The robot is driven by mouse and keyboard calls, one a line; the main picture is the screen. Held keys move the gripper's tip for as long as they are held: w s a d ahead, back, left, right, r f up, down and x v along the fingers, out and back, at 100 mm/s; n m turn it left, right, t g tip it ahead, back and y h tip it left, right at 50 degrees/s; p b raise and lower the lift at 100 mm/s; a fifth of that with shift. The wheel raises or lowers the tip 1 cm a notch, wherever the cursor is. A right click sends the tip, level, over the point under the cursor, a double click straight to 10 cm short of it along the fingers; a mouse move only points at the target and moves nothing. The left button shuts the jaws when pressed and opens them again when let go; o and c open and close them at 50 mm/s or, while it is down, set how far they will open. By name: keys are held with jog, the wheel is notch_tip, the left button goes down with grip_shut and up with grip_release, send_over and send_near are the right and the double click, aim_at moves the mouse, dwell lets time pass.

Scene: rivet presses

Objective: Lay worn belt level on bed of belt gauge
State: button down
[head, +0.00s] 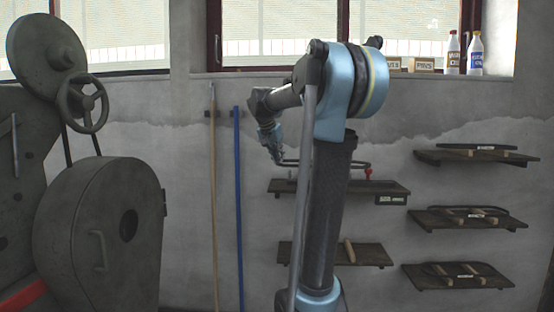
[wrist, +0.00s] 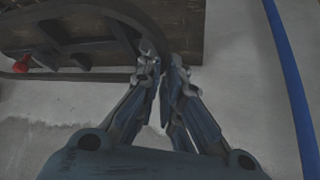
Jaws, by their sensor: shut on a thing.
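The worn belt (wrist: 126,36) is a dark, thin loop. My gripper (wrist: 162,62) is shut on its near end, and the loop reaches left over a dark wooden board in the wrist view. In the head view the belt (head: 325,163) runs right from my gripper (head: 277,158), looking roughly level above the board. That board (head: 390,187), which seems to be the belt gauge, has a red knob (head: 368,173) and a small label. The knob also shows in the wrist view (wrist: 22,63). My arm hides the belt's middle; whether the belt touches the bed I cannot tell.
Dark shelves with belts hang at the right (head: 465,218), and another shelf (head: 372,256) is below the gauge. A blue pole (head: 239,200) and a wooden pole (head: 215,200) stand left of my gripper. A large green machine (head: 100,235) fills the left.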

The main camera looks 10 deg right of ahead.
jog(key=shift+a, duration=0.2)
jog(key=shift+w+d+f, duration=0.95)
jog(key=shift+w+d, duration=0.45)
jog(key=shift+w, duration=3.2)
jog(key=shift+w+f, duration=0.1)
jog(key=shift+f, duration=2.8)
jog(key=c, duration=1.7)
grip_release()
